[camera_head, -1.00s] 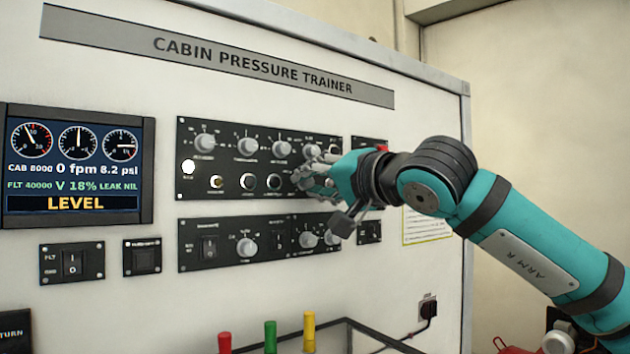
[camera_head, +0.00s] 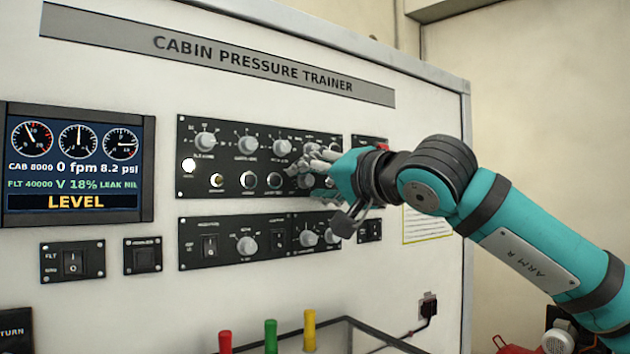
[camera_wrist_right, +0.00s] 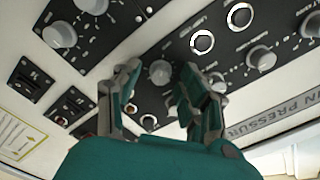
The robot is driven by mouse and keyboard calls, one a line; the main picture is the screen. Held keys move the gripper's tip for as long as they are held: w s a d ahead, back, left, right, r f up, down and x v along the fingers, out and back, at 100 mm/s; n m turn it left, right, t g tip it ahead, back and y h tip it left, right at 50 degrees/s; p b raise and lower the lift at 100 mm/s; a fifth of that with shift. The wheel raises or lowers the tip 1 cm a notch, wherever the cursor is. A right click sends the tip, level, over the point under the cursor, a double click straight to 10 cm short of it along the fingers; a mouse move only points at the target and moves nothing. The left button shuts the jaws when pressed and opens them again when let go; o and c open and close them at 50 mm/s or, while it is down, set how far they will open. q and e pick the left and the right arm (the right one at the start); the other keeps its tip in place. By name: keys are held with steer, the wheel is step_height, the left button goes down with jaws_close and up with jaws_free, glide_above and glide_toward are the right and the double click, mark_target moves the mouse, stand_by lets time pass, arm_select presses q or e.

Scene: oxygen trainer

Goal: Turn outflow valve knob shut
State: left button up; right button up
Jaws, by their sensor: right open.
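My right gripper (camera_head: 316,172) is in front of the right end of the upper black control panel (camera_head: 228,196). In the right wrist view its two fingers (camera_wrist_right: 158,88) are open, one on each side of a grey round knob (camera_wrist_right: 158,72). A gap shows between the knob and the fingers, and I cannot tell how close the tips are in depth. In the head view a knob (camera_head: 305,181) shows partly beside the fingers. The labels are too small to read, so I cannot confirm which knob is the outflow valve. My left gripper is not in view.
More knobs stand close by, including one (camera_wrist_right: 262,58) on the same panel. A lower panel (camera_head: 265,258) carries switches and knobs. The display (camera_head: 78,165) reads LEVEL and V 18%. Red, green and yellow handles (camera_head: 270,336) stick up below.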

steer(key=shift+d, duration=0.1)
steer(key=v, duration=1.2)
